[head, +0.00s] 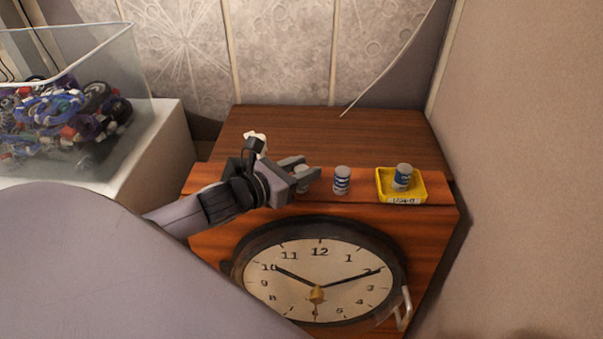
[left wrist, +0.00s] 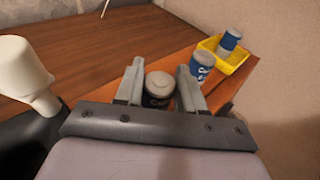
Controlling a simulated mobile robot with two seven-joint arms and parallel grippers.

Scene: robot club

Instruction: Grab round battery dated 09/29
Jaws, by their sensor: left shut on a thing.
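My left gripper (head: 302,174) is at the front edge of the wooden cabinet top, its fingers around a small round battery (head: 302,172). In the left wrist view that battery (left wrist: 159,85) stands between the two fingers, dark-sided with a grey top. A second round battery (head: 342,180), blue and white with a grey top, stands upright just right of the gripper. A third similar battery (head: 403,176) stands in a yellow tray (head: 386,190) with a white label on its front. No date on any battery is legible. My right gripper is not in view.
The wooden cabinet (head: 330,130) has a clear top behind the batteries and a large clock (head: 320,270) on its front. A clear bin of coloured parts (head: 70,120) stands at left on a white block. A wall rises close at right.

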